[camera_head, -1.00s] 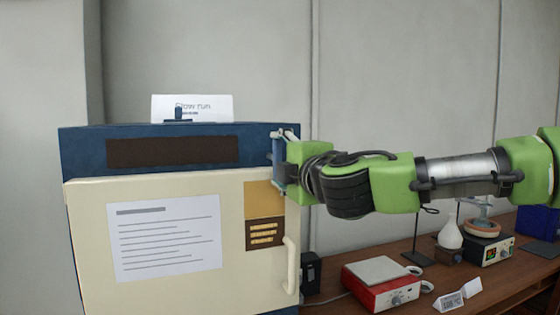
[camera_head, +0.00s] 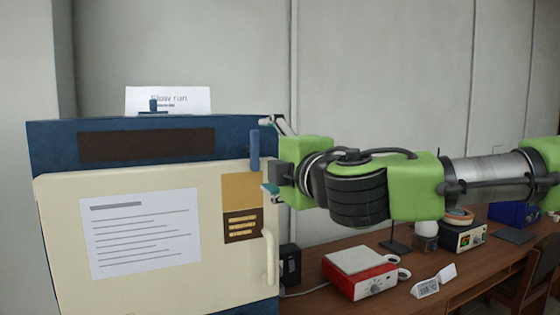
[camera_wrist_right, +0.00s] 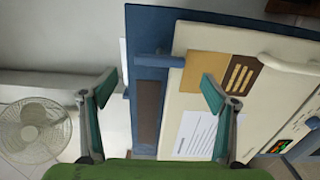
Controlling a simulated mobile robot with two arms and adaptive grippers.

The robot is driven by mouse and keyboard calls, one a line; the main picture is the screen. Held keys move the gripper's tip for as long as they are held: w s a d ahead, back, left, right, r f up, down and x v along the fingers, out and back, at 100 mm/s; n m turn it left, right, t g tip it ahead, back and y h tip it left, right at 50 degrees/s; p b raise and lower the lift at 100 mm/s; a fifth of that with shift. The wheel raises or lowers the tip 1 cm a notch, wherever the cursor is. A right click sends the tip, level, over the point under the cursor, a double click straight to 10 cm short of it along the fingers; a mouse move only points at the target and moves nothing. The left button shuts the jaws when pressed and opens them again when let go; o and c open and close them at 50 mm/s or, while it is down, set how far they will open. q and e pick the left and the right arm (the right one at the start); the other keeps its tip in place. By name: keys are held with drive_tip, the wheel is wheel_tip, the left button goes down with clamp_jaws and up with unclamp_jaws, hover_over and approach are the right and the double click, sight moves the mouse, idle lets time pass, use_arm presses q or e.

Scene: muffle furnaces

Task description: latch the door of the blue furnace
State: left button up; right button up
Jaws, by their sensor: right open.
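The blue furnace (camera_head: 60,145) stands at the left with its cream door (camera_head: 60,240) against the front; whether it is fully closed I cannot tell. A blue latch bar (camera_head: 254,150) stands upright near its upper right corner. In the right wrist view the bar (camera_wrist_right: 160,61) runs from the blue body to the door's edge, its end just overlapping the door. My right gripper (camera_head: 273,156) is open and empty, just right of the bar. In the right wrist view its fingers (camera_wrist_right: 160,89) are spread, with the bar beyond their tips. My left gripper is not in view.
A white door handle (camera_head: 269,258) sits lower right on the door. A "Slow run" card (camera_head: 185,100) stands on the furnace top. A red device (camera_head: 355,275) and other lab equipment stand on the wooden bench (camera_head: 400,300). A fan (camera_wrist_right: 35,130) shows in the right wrist view.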

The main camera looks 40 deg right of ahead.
drive_tip(key=v, duration=0.5)
drive_tip(key=shift+s, duration=0.2)
drive_tip(key=shift+a+f, duration=0.1)
idle(0.4)
